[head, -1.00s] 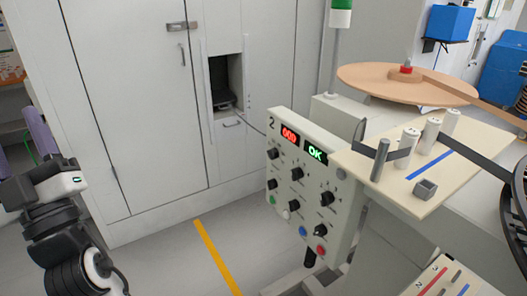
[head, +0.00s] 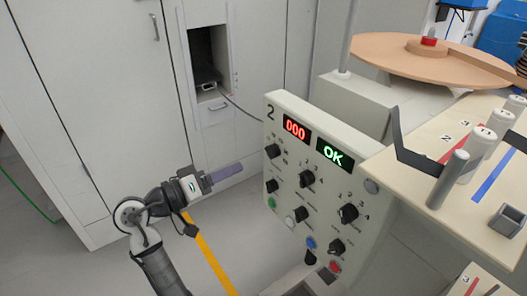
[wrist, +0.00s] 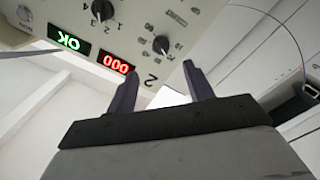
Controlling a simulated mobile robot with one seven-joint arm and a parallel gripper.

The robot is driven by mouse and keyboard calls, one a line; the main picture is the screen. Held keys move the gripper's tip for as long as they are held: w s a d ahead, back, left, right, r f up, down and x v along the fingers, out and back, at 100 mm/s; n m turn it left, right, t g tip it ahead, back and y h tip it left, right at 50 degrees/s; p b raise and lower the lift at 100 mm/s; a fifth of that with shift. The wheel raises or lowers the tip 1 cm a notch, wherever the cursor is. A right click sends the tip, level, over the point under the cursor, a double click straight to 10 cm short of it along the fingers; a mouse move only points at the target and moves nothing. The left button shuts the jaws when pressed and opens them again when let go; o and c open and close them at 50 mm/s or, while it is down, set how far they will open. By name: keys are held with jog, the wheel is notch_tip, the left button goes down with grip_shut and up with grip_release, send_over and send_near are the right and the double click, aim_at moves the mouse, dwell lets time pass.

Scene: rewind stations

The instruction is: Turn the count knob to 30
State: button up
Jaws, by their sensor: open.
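The pale control panel (head: 320,190) marked 2 carries several black knobs, a red display (head: 295,130) reading 000 and a green display (head: 333,154) reading OK. The knob captions are too small to read, so I cannot tell which is the count knob. One knob (head: 272,151) sits below the red display; it also shows in the wrist view (wrist: 161,44), with small numbers around it. A second knob (head: 307,177) has larger digits around it. My gripper (head: 238,168) is left of the panel, apart from it. In the wrist view its purple fingers (wrist: 160,85) are open and empty.
A wooden disc (head: 430,48) and a table with white rollers (head: 476,150) stand right of the panel. Coloured buttons (head: 310,243) are low on the panel. White cabinets (head: 90,100) stand behind; a cable runs from a recess to the panel.

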aim_at(267, 154)
jog(key=p+x, duration=0.2)
jog(key=x, duration=0.8)
jog(key=shift+w+d, duration=0.25)
jog(key=shift+w, duration=0.05)
jog(key=c, duration=1)
jog(key=shift+f+b, duration=0.15)
jog(key=shift+b, duration=0.3)
